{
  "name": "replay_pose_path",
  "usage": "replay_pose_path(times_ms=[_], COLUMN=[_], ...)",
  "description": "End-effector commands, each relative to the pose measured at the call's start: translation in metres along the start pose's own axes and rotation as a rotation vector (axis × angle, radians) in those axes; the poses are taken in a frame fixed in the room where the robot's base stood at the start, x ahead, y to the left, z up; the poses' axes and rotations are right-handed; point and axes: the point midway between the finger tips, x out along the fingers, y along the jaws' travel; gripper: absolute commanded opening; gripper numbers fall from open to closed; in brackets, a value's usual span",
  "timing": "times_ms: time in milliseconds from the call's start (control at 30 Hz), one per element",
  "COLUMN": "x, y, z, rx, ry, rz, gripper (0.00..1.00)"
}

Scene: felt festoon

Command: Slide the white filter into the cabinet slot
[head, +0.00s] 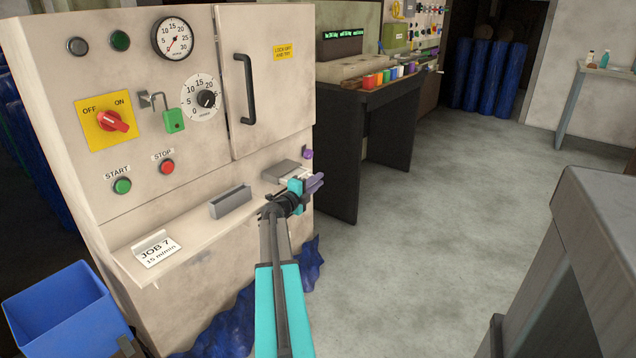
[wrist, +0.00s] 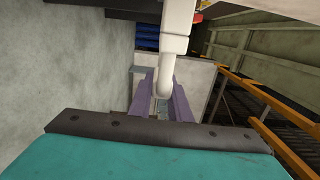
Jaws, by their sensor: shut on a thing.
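My gripper (head: 316,183) has purple fingers and is at the right end of the cabinet's shelf. In the wrist view the fingers (wrist: 164,104) are shut on a white piece with a rounded end (wrist: 164,85), which runs up out of the top of the picture. I take it for the white filter; in the head view only a small pale part (head: 297,175) shows beside the gripper. A grey slot-like housing (head: 281,169) is just left of it at the cabinet (head: 120,190) face. I cannot tell whether the filter is inside it.
A grey open-topped holder (head: 230,202) and a JOB 7 card (head: 157,250) are on the shelf. A purple knob (head: 308,154) sits just above my gripper. A dark bench (head: 370,115) stands behind. Floor to the right is clear up to a grey table (head: 600,230).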

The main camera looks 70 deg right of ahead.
Motion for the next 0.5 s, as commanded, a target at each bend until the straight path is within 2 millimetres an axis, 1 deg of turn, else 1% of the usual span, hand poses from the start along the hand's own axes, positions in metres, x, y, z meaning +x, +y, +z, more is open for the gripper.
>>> replay_pose_path(times_ms=[33, 500], x=[0.000, -0.002], y=[-0.006, -0.003], z=[0.008, -0.012], rx=[0.005, 0.003], ry=[-0.009, -0.002], rz=[-0.005, -0.003], gripper=[0.00, 0.00])
